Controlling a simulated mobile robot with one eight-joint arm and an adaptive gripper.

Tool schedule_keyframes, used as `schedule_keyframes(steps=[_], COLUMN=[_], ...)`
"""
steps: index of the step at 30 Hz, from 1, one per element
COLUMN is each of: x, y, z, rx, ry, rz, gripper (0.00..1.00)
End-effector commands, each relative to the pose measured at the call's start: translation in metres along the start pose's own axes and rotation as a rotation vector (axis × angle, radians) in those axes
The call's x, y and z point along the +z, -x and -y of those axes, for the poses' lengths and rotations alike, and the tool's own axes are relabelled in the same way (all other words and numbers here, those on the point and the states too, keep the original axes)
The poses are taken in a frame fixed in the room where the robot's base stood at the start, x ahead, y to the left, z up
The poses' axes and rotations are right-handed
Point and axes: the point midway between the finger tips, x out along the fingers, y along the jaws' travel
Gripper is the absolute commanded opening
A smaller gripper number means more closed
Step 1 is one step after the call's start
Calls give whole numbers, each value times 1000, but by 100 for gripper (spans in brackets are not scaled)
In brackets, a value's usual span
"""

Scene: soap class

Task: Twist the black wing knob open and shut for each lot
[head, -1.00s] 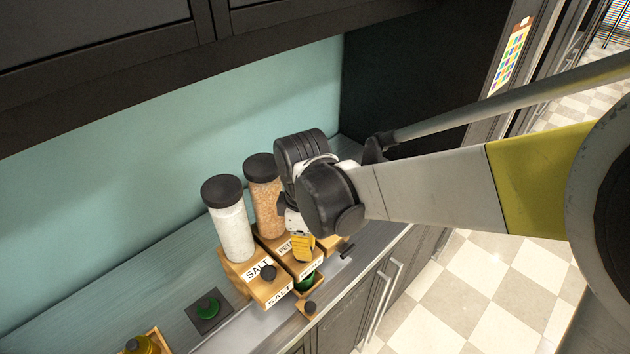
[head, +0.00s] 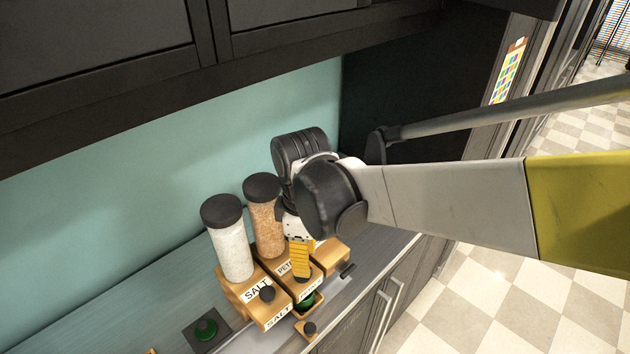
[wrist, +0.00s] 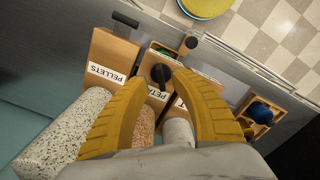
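The black wing knob (wrist: 161,73) sits on top of the wooden PETALS dispenser (wrist: 157,92). In the wrist view my gripper's (wrist: 161,77) two yellow fingers are apart on either side of the knob, with a gap showing. In the head view my gripper (head: 302,272) hangs over the PETALS dispenser and hides its knob. The SALT dispenser (head: 248,290) stands to its left with its own black knob (head: 267,293). The PELLETS dispenser (wrist: 112,52) has a black T-shaped handle (wrist: 125,20). A green cup (head: 310,301) sits in a small wooden tray below the PETALS dispenser.
Tall jars of white salt (head: 231,250) and orange petals (head: 266,225) rise behind the dispensers. A green item (head: 206,329) stands on a dark pad to the left. The wrist view shows a blue item (wrist: 259,112) in another wooden tray. The counter's left side looks mostly clear.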

Motion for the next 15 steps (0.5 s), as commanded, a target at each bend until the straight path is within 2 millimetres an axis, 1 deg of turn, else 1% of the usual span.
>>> schedule_keyframes(steps=[1,3,7,9,12,15], x=[0,0,0,0,0,0], y=[12,29,55,66,76,81], z=[0,0,0,0,0,0], rx=[0,0,0,0,0,0], ry=[0,0,0,0,0,0], rz=[0,0,0,0,0,0], gripper=[31,31,31,31,31,31])
